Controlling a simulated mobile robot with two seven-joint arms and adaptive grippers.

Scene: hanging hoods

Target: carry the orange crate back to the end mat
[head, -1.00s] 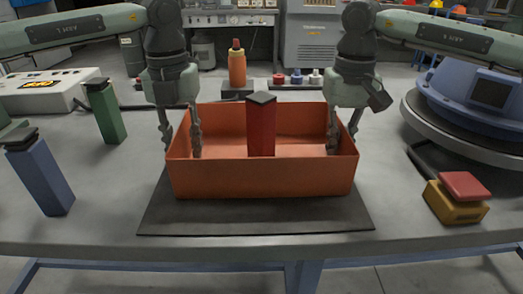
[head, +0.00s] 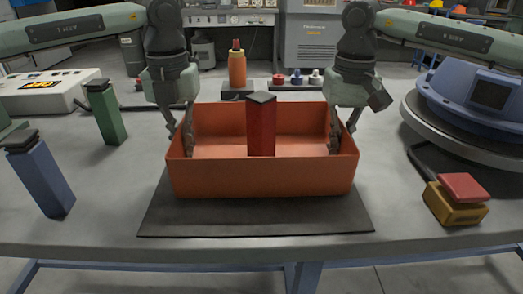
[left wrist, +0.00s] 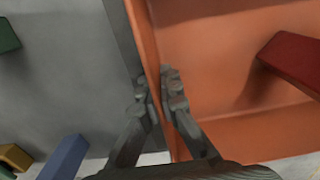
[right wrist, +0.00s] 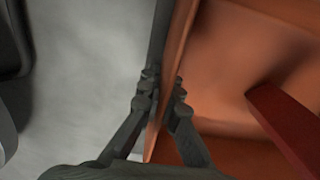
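The orange crate (head: 262,179) sits upright on a dark mat (head: 255,218) near the front of the bench. A tall red block with a dark top (head: 261,128) stands inside it. My left gripper (head: 180,143) is shut on the crate's left wall, one finger inside and one outside. The left wrist view shows that wall (left wrist: 148,45) pinched between the fingertips. My right gripper (head: 343,140) is shut on the right wall in the same way; the right wrist view shows this wall (right wrist: 180,35) between its fingertips.
A green block (head: 105,114) and a blue block (head: 42,178) stand at the left. A yellow block with a red top (head: 456,198) is at the right, near a large blue round base (head: 480,105). An orange bottle (head: 237,68) stands behind the crate.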

